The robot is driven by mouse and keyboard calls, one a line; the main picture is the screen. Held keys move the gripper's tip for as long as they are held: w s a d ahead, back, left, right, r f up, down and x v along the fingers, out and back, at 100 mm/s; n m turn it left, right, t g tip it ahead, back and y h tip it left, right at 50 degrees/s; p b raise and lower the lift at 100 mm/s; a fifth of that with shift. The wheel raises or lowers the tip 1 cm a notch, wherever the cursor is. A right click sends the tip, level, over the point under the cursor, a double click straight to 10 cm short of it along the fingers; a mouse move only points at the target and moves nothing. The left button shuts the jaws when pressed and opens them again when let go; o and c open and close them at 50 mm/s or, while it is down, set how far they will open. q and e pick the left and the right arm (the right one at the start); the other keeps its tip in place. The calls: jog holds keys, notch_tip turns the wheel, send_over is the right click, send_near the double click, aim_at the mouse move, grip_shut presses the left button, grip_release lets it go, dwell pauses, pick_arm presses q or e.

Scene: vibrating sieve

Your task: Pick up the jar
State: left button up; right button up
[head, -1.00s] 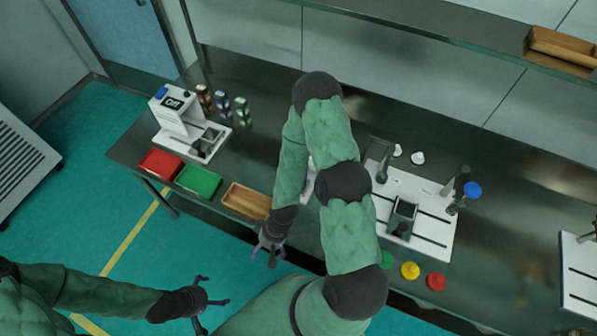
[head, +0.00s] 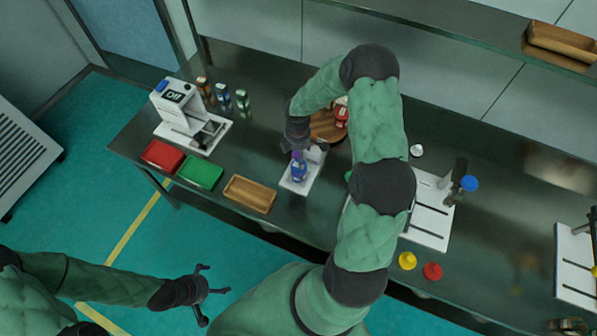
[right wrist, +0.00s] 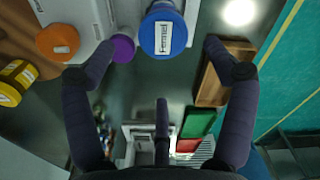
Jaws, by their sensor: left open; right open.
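In the right wrist view a jar with a blue lid labelled "Fennel" (right wrist: 163,35) is ahead of my right gripper (right wrist: 158,48), roughly between its spread fingertips. The gripper is open and empty; I cannot tell whether a finger touches the jar. A purple lid (right wrist: 123,48) is close beside the left finger. In the head view a blue-purple jar (head: 299,172) stands on a small white plate (head: 313,177), just below my right gripper (head: 296,150), whose fingers are partly hidden. My left gripper (head: 203,290) is open and empty above the floor, away from the table.
A wooden tray (head: 250,194), green tray (head: 200,175) and red tray (head: 163,155) line the table's front edge. A white "Off" device (head: 181,110) and several small jars (head: 222,93) stand at left. A red item (head: 341,112) is on a round wooden board (head: 324,124).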

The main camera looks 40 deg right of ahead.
aim_at(299, 172)
jog(key=f+b, duration=0.1)
jog(key=f, duration=0.8)
jog(key=shift+s+f, duration=0.1)
jog(key=shift+s, duration=0.1)
jog(key=c, duration=1.4)
